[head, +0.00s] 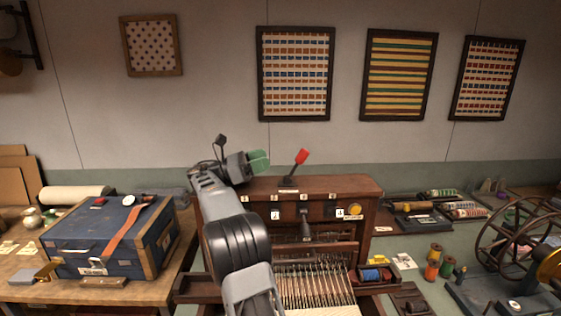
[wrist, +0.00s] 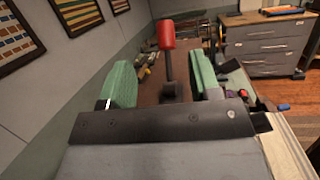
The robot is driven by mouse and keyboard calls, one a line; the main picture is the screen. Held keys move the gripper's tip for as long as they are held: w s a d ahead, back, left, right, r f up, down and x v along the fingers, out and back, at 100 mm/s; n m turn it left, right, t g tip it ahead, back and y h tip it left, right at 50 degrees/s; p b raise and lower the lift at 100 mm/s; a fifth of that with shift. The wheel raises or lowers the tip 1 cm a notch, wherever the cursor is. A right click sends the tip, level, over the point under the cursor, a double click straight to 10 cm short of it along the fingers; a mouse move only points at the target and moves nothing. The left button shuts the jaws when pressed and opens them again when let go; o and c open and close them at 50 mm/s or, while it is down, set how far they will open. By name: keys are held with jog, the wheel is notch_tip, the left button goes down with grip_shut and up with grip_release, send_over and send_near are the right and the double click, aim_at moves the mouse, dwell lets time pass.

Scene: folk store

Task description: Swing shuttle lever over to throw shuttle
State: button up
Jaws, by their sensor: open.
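The shuttle lever (head: 297,166) has a red grip and stands on top of the wooden loom cabinet (head: 355,187), its grip tilted to the right in the head view. In the wrist view the red-gripped lever (wrist: 167,50) stands between the two green fingers, beyond their base. My gripper (head: 262,161) is open, just left of the lever and above the cabinet top. In the wrist view my gripper (wrist: 160,84) has its green fingers spread wide, one on each side of the lever. I see no contact between fingers and lever.
A blue case (head: 95,240) sits on the left table. Warp threads (head: 310,288) stretch below the cabinet front. Thread spools (head: 432,265) and a wooden wheel (head: 510,235) are at the right. Framed textiles (head: 296,75) hang on the wall; the air above the cabinet is clear.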

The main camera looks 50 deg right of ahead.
jog(key=w+a, duration=0.4)
jog(key=a, duration=0.1)
jog(key=shift+a, duration=0.1)
jog(key=shift+s, duration=0.1)
dwell(0.5)
